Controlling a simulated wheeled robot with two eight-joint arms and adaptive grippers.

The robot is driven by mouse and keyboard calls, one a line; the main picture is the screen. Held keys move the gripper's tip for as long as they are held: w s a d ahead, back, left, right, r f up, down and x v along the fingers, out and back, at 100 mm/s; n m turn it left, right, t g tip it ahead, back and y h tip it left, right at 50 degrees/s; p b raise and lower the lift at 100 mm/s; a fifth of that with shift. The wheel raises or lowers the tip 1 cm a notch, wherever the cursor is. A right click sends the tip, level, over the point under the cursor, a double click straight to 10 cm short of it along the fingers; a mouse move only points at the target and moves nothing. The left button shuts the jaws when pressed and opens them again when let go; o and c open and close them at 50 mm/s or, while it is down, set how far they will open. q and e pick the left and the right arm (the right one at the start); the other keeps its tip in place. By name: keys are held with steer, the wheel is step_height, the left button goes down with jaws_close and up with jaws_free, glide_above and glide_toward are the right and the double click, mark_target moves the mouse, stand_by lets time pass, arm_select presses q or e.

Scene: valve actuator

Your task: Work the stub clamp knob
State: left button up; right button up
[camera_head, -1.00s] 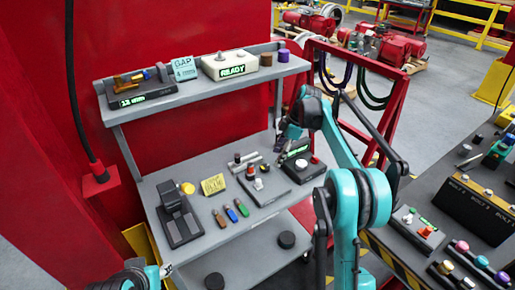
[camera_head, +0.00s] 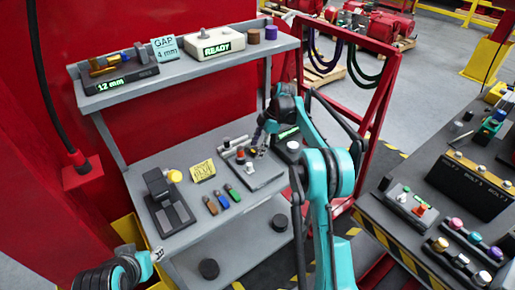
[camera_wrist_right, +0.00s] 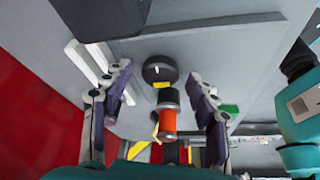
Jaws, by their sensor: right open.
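On the lower grey shelf in the head view, a flat grey fixture plate (camera_head: 268,179) carries small upright knobs. One has a red-orange body (camera_head: 240,153), and a pale knob (camera_head: 250,168) stands nearer. I cannot tell for certain which is the stub clamp knob. My right gripper (camera_head: 259,143) is over the plate's far end. The right wrist view shows its purple-grey fingers (camera_wrist_right: 160,80) spread wide. Between them, apart from both, is a black-topped orange knob (camera_wrist_right: 168,120); a dark round knob (camera_wrist_right: 158,69) lies beyond.
Light rods (camera_head: 234,144) lie beside the plate. A yellow card (camera_head: 202,171), several coloured pegs (camera_head: 222,201) and a black stand (camera_head: 169,203) are to the left. The upper shelf holds a READY box (camera_head: 214,43). A red frame (camera_head: 378,100) stands at right.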

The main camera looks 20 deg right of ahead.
steer(key=shift+c, duration=0.3)
steer(key=c, duration=1.1)
